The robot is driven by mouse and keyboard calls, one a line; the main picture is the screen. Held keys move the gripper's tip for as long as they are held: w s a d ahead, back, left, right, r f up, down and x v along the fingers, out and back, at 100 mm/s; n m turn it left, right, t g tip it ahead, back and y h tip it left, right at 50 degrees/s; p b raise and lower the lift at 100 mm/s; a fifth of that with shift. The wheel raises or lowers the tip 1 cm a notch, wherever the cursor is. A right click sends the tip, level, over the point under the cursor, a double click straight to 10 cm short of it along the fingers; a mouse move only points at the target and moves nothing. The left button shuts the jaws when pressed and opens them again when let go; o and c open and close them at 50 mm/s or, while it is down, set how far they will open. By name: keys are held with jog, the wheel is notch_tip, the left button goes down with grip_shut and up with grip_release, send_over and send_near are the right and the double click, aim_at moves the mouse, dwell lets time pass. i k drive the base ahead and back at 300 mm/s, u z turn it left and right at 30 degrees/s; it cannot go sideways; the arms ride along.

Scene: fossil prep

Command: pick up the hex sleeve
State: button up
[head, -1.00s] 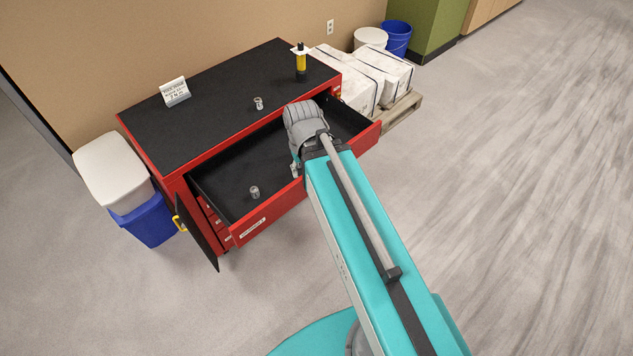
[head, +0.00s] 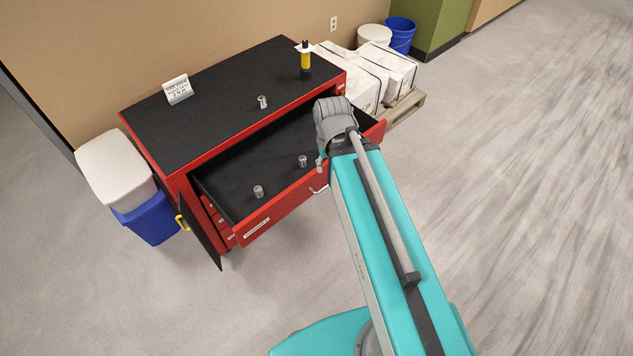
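Three small grey metal pieces are in the head view, too small to tell which is the hex sleeve. One metal piece (head: 262,102) stands on the black cabinet top. A second metal piece (head: 302,161) stands in the open drawer, just left of my arm's end. A third metal piece (head: 258,191) stands nearer the drawer's left end. My gripper (head: 320,164) is over the right part of the drawer, mostly hidden behind my arm. Its fingers cannot be made out, nor whether it holds anything.
The red cabinet's drawer (head: 222,186) is pulled out, with an open door (head: 200,236) below left. A yellow-black tool (head: 305,62) and a sign (head: 178,89) stand on top. White blocks (head: 355,80) on a pallet are right, bins (head: 148,216) left. The front floor is clear.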

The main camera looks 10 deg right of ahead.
aim_at(262, 100)
jog(key=z, duration=0.05)
jog(key=i, duration=1)
jog(key=u, duration=0.05)
